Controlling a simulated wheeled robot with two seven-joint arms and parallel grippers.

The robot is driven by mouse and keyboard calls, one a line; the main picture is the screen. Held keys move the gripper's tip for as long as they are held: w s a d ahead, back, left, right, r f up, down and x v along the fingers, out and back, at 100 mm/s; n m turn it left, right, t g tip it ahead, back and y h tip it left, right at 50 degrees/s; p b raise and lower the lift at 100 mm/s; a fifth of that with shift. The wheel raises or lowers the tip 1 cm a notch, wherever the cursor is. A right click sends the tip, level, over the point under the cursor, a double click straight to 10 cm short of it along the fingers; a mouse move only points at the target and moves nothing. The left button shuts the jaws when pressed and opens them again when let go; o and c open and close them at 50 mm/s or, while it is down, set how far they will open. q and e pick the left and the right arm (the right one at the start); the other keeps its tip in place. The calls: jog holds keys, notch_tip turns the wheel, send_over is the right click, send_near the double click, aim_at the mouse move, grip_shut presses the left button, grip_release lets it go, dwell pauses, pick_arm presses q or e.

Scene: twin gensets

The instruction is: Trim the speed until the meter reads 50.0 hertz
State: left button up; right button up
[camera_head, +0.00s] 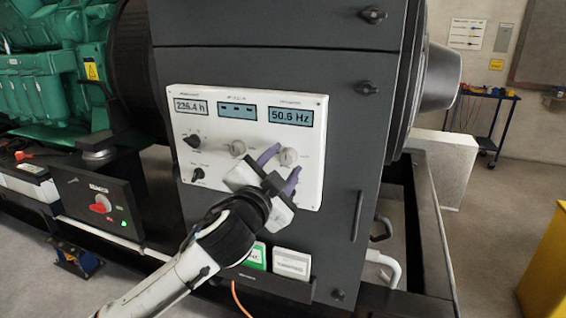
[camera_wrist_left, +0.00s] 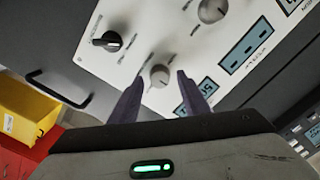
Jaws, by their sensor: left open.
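The white control panel (camera_head: 225,185) is on the dark cabinet front. Its right-hand meter (camera_head: 291,116) reads 50.6 Hz. Below that meter is a silver knob (camera_head: 288,156). My left gripper (camera_head: 285,159) is open in front of this knob. In the left wrist view, the same knob (camera_wrist_left: 160,75) shows between the two purple fingertips (camera_wrist_left: 159,77), with a gap visible on each side. How deep the fingers reach around it is hard to tell. The meter shows partly behind one finger there (camera_wrist_left: 207,86). My right gripper is not in view.
Another silver knob (camera_head: 237,147) and two black knobs, upper (camera_head: 193,141) and lower (camera_head: 198,174), sit to the left on the panel. Other displays read 226.4 h (camera_head: 190,107) and dashes (camera_head: 237,112). A red rotary switch (camera_head: 101,204) is on a lower-left box.

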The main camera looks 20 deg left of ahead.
pick_arm(q)
jog(key=c, duration=1.1)
jog(key=shift+o, duration=0.2)
jog(key=shift+f+n, duration=0.1)
jog(key=shift+n, duration=1.3)
jog(key=shift+n+p, duration=0.7)
jog(key=shift+n, duration=1.3)
jog(key=o, duration=1.1)
jog(key=shift+c, duration=0.2)
